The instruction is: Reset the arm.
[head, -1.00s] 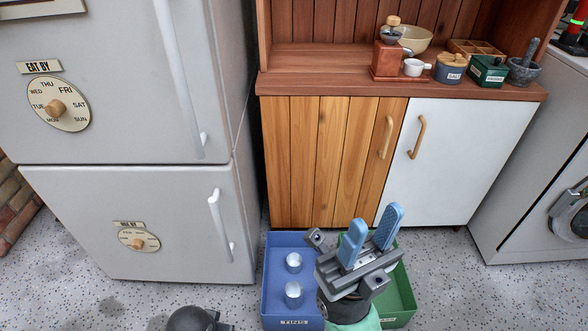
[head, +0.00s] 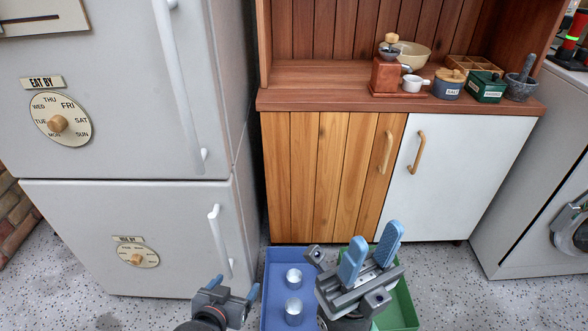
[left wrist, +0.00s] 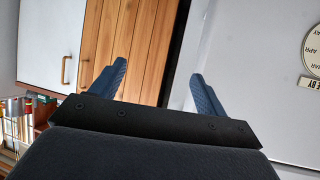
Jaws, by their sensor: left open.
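My left gripper (head: 235,286) is low in the head view, in front of the fridge's lower door. Its two blue fingers stand apart with nothing between them, as the left wrist view (left wrist: 158,88) also shows. My right gripper (head: 374,240) is further right, over the blue and green bins. Its two blue fingers point up and are apart, with nothing between them. It hides part of both bins.
A blue bin (head: 275,268) holding two tins (head: 293,276) and a green bin (head: 402,307) stand on the speckled floor. Behind are a grey fridge (head: 120,130) and a cabinet (head: 320,170) with kitchen things on its top. A white appliance (head: 535,190) stands at right.

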